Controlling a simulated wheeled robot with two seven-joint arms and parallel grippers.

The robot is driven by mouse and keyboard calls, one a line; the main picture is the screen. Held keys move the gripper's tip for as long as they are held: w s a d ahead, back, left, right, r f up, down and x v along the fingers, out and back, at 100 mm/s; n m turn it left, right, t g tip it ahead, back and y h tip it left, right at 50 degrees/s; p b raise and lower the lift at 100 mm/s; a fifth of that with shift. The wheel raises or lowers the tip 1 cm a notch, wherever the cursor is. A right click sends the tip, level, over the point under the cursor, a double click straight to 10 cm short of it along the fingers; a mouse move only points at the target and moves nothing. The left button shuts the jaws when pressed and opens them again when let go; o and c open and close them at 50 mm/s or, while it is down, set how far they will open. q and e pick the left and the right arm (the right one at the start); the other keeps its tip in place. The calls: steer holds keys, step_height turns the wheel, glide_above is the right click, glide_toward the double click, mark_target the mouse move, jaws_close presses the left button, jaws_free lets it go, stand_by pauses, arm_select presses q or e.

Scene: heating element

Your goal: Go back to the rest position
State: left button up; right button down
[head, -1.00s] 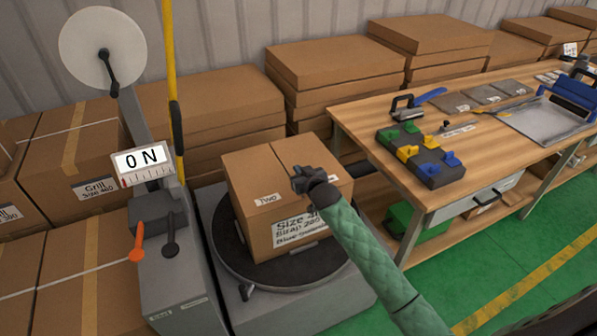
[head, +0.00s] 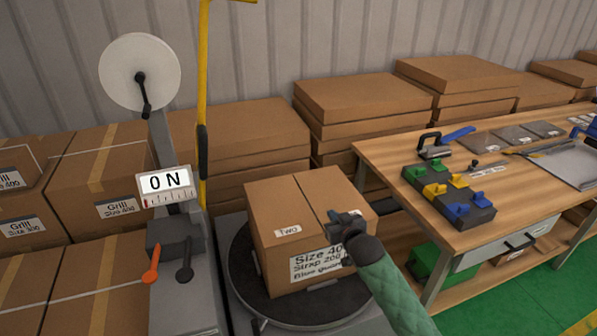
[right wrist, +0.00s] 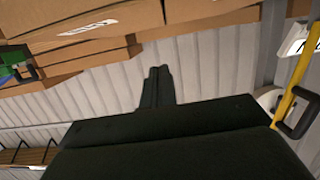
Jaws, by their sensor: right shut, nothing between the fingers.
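My right gripper (head: 346,222) is in front of the right part of a cardboard box (head: 275,232) in the head view. Its fingers are together and hold nothing; they also show closed in the right wrist view (right wrist: 157,75). I cannot tell whether it touches the box. My green-sleeved right arm comes in from the bottom right. My left gripper is not in view.
A wooden workbench (head: 390,160) with tools is at right. Stacked boxes (head: 240,135) line the wall. Green floor (head: 540,300) is clear at lower right.

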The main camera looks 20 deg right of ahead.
steer(key=s+a+f+g, duration=0.25)
steer(key=s+f, duration=0.35)
steer(key=s, duration=0.4)
steer(key=s+a+f+g, duration=0.2)
steer(key=s+f+g, duration=0.25)
steer(key=s, duration=0.55)
steer(key=s+a+f+g, duration=0.1)
steer(key=s+f+g, duration=0.1)
steer(key=s, duration=0.8)
steer(key=s+a+f+g, duration=0.1)
steer(key=s+a+g, duration=0.15)
steer(key=s, duration=0.65)
steer(key=s+a+f+g, duration=0.1)
steer(key=s+f, duration=0.1)
steer(key=f, duration=1.6)
steer(key=s+a+f+g, duration=0.1)
steer(key=s+a+f, duration=0.1)
steer(key=f, duration=1.6)
steer(key=shift+s+a+f+n, duration=0.2)
steer(key=shift+s+f+n, duration=0.05)
steer(key=shift+f+n, duration=0.15)
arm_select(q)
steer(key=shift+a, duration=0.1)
arm_select(e)
steer(key=shift+g, duration=0.25)
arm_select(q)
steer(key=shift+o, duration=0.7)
